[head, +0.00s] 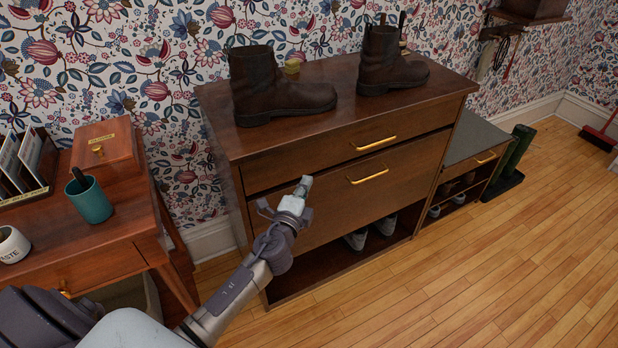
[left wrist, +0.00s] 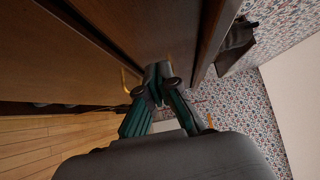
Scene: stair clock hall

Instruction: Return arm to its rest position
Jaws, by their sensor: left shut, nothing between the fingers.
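My left arm reaches up from the bottom of the head view. Its gripper (head: 303,187) is shut and empty, in front of the left part of the wooden shoe cabinet (head: 225,130). The fingers also show close together in the left wrist view (left wrist: 157,82). The gripper is left of the lower front's brass handle (head: 369,175) and does not hold it. I cannot tell whether the fingertips touch the cabinet front. A dark gap shows above the lower front (head: 335,205). My right gripper is not in view.
Brown boots (head: 280,95) stand on the cabinet top. Shoes (head: 356,239) sit on its open bottom shelf. A desk (head: 130,215) with a teal cup (head: 90,201) and wooden box (head: 104,146) is at left. A low bench (head: 475,139) is at right. The wooden floor (head: 500,260) is clear at front right.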

